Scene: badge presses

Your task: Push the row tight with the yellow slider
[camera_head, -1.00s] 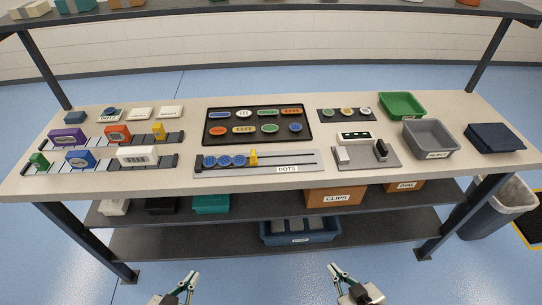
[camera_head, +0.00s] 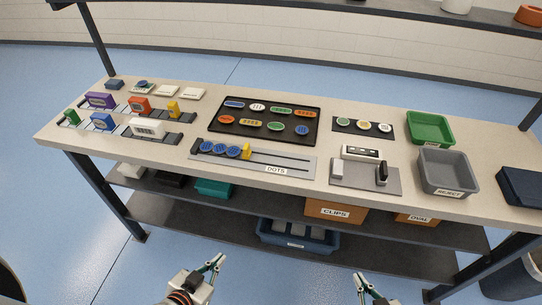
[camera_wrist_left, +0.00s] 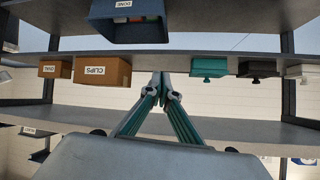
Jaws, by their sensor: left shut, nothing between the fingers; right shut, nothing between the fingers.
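The yellow slider (camera_head: 246,151) stands on a grey rail plate (camera_head: 290,168) labelled DOTS, at the front of the bench. A row of several blue round badges (camera_head: 220,150) lies on the rail to the slider's left. The slider is close beside the rightmost badge; I cannot tell whether they touch. My left gripper (camera_head: 218,260) is shut and empty, in front of and below the bench, well away from the slider. It also shows shut in the left wrist view (camera_wrist_left: 160,82). My right gripper (camera_head: 358,278) is shut and empty, also in front of the bench.
A black tray (camera_head: 214,126) of coloured badges lies behind the rail. Right of it are a grey plate (camera_head: 362,185) with two upright handles, a green bin (camera_head: 430,125) and a grey REJECT bin (camera_head: 447,170). Coloured presses stand at left. A lower shelf holds a CLIPS box (camera_head: 335,211).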

